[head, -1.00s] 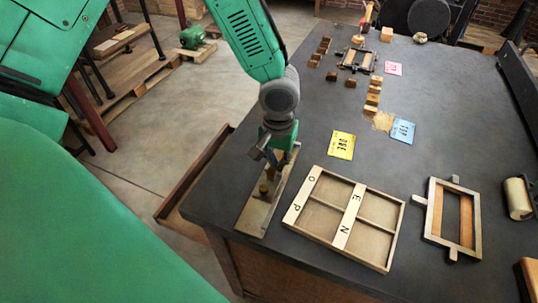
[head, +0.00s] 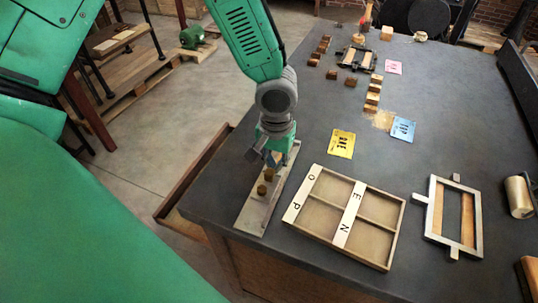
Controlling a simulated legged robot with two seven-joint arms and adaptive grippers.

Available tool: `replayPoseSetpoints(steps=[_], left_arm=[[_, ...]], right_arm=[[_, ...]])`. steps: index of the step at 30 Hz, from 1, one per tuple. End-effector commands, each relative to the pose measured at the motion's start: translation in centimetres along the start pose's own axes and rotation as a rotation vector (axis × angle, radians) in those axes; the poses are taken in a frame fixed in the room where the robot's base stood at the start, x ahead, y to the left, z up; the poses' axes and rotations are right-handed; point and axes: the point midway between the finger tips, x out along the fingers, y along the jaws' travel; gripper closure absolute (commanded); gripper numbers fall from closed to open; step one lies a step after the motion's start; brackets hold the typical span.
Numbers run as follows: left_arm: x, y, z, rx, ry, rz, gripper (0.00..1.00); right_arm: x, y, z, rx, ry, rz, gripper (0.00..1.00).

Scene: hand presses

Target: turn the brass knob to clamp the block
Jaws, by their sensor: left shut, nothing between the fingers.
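A narrow metal tray (head: 254,214) lies along the left edge of the dark table. At this size I cannot tell for certain which is the knob and which is the block. My left gripper (head: 275,160) points down over the far part of the tray, just beyond the farther piece. Its fingers are shut with nothing held, and it partly hides the far end of the tray. My right gripper is not in view.
A wooden case with letter strips (head: 388,233) lies right of the tray, with a frame (head: 431,222) and a roller (head: 519,197) farther right. A yellow card (head: 341,143) and a blue card (head: 403,129) lie behind. Several wooden blocks stand farther back.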

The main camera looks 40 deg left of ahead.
Motion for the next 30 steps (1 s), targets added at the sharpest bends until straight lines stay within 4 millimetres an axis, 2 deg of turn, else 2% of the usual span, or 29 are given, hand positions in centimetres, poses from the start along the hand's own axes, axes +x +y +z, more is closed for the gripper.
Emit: replayPoseSetpoints(steps=[26, 29, 30], left_arm=[[0.00, -0.04, 0.49, -0.001, 0.000, 0.000, 1.00], [0.00, -0.04, 0.49, -0.001, 0.000, 0.000, 0.67], [0.00, -0.04, 0.49, -0.001, 0.000, 0.000, 0.59]], right_arm=[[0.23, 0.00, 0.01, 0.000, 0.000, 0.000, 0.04], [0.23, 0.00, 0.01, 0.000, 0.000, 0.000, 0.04], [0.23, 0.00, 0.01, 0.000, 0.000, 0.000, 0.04]])
